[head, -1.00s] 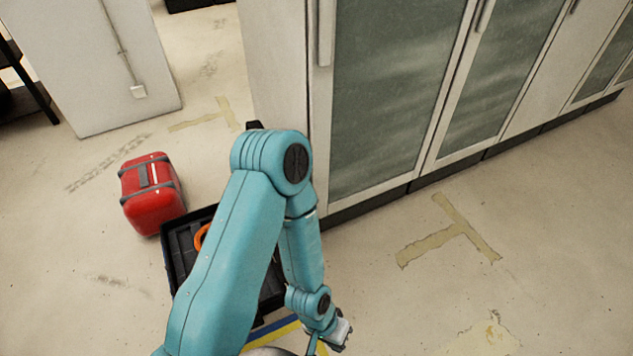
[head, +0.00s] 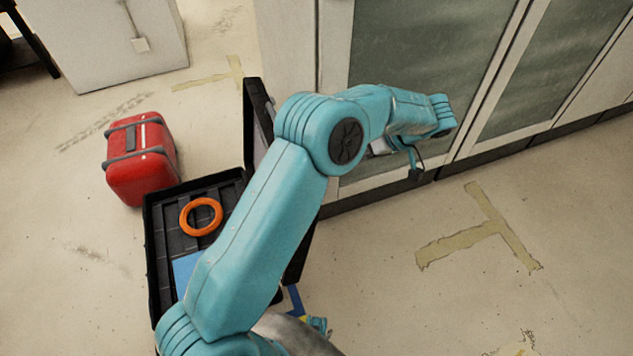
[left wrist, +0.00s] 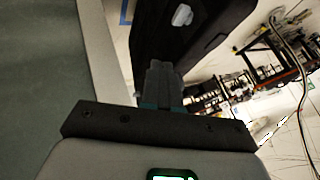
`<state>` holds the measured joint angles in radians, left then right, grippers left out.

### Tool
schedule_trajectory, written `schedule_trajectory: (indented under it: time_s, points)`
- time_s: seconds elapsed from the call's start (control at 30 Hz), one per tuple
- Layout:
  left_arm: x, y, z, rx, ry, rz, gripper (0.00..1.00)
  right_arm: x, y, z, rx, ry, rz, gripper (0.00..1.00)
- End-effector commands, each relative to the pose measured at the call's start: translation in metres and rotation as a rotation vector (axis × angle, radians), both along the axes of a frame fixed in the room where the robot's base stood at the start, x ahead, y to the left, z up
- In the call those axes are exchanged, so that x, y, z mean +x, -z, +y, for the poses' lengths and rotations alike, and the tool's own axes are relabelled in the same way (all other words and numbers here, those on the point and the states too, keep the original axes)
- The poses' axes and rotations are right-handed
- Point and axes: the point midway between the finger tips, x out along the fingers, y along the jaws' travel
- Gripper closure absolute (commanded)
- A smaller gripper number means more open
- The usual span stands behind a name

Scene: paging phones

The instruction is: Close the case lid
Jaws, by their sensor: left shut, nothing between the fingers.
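The black case (head: 152,232) lies open on the floor. An orange ring (head: 187,222) and a blue item (head: 185,268) are in its base. Its lid (head: 250,120) stands raised along the case's right side, next to the cabinets. My left arm crosses in front and hides much of the lid and base. My left gripper is mostly hidden by its own wrist in the head view, right of the lid. In the left wrist view my left gripper (left wrist: 163,70) is shut and empty, pointing at a dark panel (left wrist: 165,35) with a pale fitting, apparently the lid. Contact cannot be told.
A red case (head: 140,165) stands on the floor just beyond the black case. Cabinets (head: 335,110) with glass doors rise close behind my left wrist and the lid. The floor (head: 400,310) to the right is open.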

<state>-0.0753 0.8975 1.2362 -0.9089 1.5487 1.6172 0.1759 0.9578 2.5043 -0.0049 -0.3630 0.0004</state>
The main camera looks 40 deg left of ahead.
Motion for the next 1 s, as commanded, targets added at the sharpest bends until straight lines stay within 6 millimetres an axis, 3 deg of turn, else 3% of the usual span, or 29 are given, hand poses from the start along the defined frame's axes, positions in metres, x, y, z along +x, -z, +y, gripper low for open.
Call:
schedule_trajectory:
  time_s: [0.17,0.57,0.8,1.0]
  points:
    - [-0.01,0.009,0.01,0.021,-0.022,-0.006,1.0,0.0,0.004,0.0,0.0,0.0,0.0,0.57]
    - [-0.036,0.074,0.057,0.018,-0.022,-0.004,1.0,0.0,0.017,0.0,0.0,0.0,0.0,0.57]
    - [-0.062,0.065,0.071,0.017,-0.02,-0.008,1.0,0.0,0.018,0.0,0.0,0.0,0.0,0.57]
    - [-0.066,0.064,0.075,0.017,-0.02,-0.007,1.0,0.0,0.018,0.0,0.0,0.0,0.0,0.57]
